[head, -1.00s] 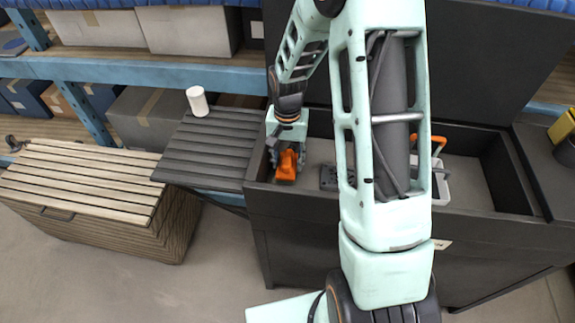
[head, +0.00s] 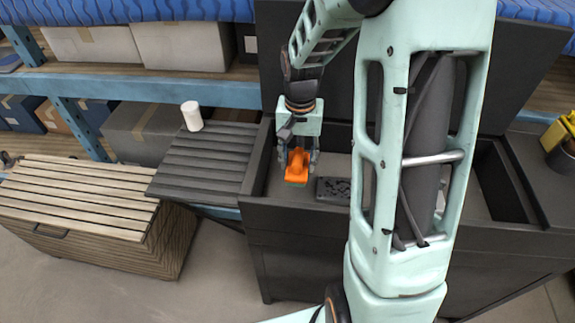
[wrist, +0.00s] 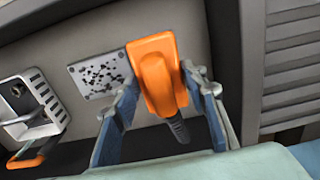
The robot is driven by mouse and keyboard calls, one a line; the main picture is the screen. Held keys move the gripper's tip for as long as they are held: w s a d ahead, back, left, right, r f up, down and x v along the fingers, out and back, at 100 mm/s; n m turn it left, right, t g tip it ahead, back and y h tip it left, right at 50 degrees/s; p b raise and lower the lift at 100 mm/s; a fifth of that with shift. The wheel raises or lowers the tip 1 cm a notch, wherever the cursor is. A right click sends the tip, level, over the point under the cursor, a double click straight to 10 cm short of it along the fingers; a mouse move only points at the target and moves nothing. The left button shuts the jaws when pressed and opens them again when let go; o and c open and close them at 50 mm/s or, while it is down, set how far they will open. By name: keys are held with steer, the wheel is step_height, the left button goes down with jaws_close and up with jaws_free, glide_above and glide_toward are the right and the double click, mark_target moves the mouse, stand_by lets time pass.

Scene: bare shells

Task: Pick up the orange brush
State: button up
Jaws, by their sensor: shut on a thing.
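The orange brush (head: 297,168) is between the fingers of my gripper (head: 299,158), over the left part of the open dark chest (head: 258,165). In the wrist view the brush (wrist: 155,68) shows its orange body and a dark, narrow end pointing down towards the palm. The blue-grey fingers of my gripper (wrist: 164,82) stand on either side of it, shut on it. The head view does not clearly show how far the brush is above the chest floor.
A flat dark perforated piece (head: 333,189) lies in the chest, right of the brush. A white basket (wrist: 35,100) with an orange-handled item (wrist: 25,162) is farther along. A slatted dark table (head: 205,160) with a white cylinder (head: 191,115) and a wooden slatted chest (head: 80,200) stand left.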

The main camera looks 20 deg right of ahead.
steer(key=s+d+r, duration=0.4)
steer(key=s+d, duration=0.2)
steer(key=s, duration=0.1)
steer(key=shift+r+b, duration=0.15)
steer(key=shift+b, duration=0.15)
steer(key=o, duration=0.6)
steer(key=shift+w, duration=0.1)
steer(key=c, duration=0.4)
